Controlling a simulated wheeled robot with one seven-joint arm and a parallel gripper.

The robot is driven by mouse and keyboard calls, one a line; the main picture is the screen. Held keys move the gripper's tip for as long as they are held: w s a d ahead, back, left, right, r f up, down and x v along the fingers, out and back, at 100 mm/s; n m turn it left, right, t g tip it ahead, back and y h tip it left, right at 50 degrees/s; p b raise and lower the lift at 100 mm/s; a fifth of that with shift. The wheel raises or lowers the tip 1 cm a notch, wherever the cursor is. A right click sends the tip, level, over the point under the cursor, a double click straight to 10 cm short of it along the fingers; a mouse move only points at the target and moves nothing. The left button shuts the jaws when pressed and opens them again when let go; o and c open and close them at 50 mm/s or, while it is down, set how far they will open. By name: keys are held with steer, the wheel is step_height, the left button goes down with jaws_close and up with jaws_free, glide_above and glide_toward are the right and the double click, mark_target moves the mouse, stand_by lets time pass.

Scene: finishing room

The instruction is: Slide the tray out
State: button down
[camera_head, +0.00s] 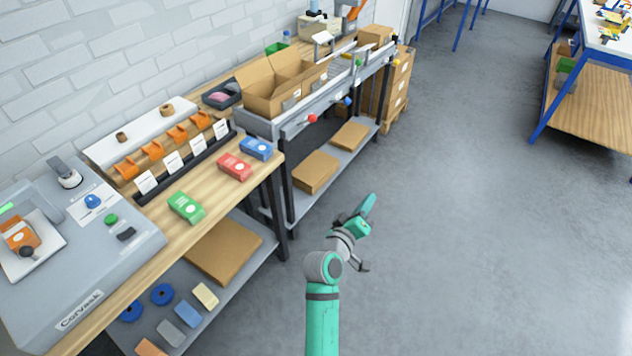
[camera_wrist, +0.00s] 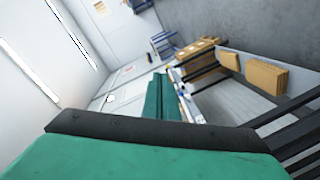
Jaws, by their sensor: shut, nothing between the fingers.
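My gripper (camera_head: 362,215) is in mid-air over the grey floor, to the right of the workbench, shut and empty. A pale flat plate (camera_head: 52,243) sits on the grey bench machine (camera_head: 140,240) at the far left, with an orange part (camera_head: 18,232) and a black knob (camera_head: 27,252) on it. A small dark tray (camera_head: 236,90) with a pink item in it lies farther back on the bench. I cannot tell which of these is the tray meant. My gripper is apart from both.
Green (camera_head: 186,207), red (camera_head: 234,166) and blue (camera_head: 257,148) boxes lie along the wooden bench. An open carton (camera_head: 278,90) stands on the conveyor beyond. Lower shelves hold flat cartons and spools. The floor to the right is clear up to a blue-legged table (camera_head: 590,95).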

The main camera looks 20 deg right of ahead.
steer(key=w+d+r+m+g, duration=0.2)
steer(key=w+d+m+g, duration=0.15)
steer(key=g, duration=0.25)
steer(key=w+a+f+m+g+y, duration=0.1)
steer(key=w+a+m+g+y, duration=0.15)
steer(key=a+y, duration=0.45)
steer(key=w+a+r+n+g+y, duration=0.1)
steer(key=a+r, duration=0.3)
steer(key=a, duration=0.6)
steer(key=w+a+r+n+g+y, duration=0.1)
steer(key=a+r+y, duration=0.2)
steer(key=a, duration=0.8)
steer(key=w+a+r+n+g+y, duration=0.1)
steer(key=w+a+r+y, duration=0.1)
steer(key=a, duration=0.9)
step_height(320, 180, up, 3)
steer(key=shift+a+f+n+y, duration=0.15)
steer(key=shift+a+n+y, duration=0.15)
steer(key=shift+y, duration=0.4)
steer(key=shift+d+g, duration=0.1)
steer(key=shift+g, duration=0.15)
